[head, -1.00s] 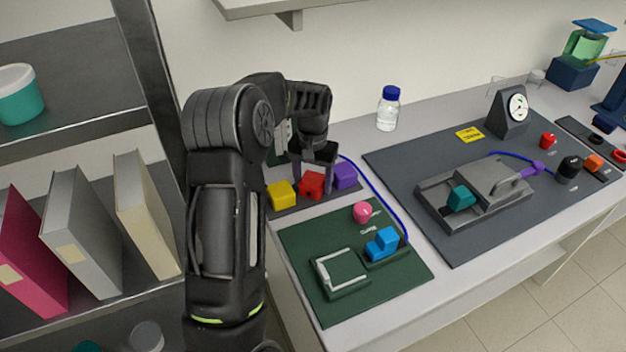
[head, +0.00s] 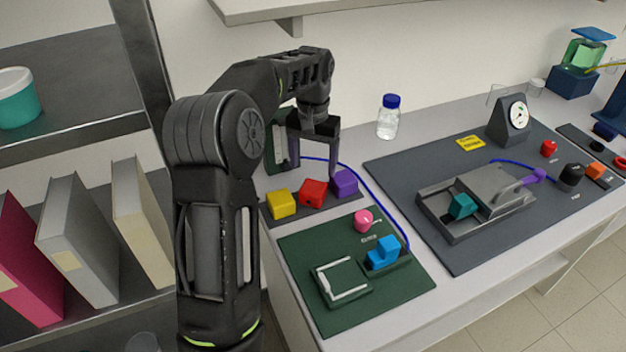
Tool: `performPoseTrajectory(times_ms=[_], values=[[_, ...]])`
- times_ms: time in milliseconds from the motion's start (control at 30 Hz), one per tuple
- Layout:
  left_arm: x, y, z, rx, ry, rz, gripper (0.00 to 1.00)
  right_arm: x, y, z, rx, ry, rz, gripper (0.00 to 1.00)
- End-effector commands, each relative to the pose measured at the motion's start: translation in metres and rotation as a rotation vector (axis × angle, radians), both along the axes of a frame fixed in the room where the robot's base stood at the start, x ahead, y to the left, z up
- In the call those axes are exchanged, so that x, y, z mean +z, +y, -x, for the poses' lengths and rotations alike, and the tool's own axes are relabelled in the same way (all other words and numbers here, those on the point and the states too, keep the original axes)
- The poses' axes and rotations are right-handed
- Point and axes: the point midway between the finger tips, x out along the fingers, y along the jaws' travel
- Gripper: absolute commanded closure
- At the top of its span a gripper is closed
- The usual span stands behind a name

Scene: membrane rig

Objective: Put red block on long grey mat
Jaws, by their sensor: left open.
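The red block (head: 312,192) sits on a long, narrow dark grey mat (head: 318,214), between a yellow block (head: 281,204) and a purple block (head: 344,182). My left gripper (head: 313,158) is open and empty, above and slightly behind the red block, with its fingers pointing down. The fingers are apart from the red block. The right finger's tip is close to the purple block; I cannot tell whether they touch. My right gripper is not in view.
A green mat (head: 325,318) with a pink knob and blue block lies in front. A large grey mat (head: 465,250) with a metal rig is at right. A bottle (head: 388,118) stands behind. A blue cable runs beside the blocks. Shelves stand at left.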

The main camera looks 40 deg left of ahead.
Motion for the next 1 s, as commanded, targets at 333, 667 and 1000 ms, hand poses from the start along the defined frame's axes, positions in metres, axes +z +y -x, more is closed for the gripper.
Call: performPoseTrajectory(times_ms=[333,667,1000], values=[[0.033,0.0,0.0,0.0,0.001,0.0,0.24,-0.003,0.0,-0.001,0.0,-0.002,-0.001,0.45],[0.032,0.0,0.0,0.0,0.001,0.0,0.24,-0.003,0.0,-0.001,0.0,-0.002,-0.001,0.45],[0.031,-0.001,0.0,-0.001,0.001,0.0,0.24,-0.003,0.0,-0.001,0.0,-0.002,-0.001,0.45]])
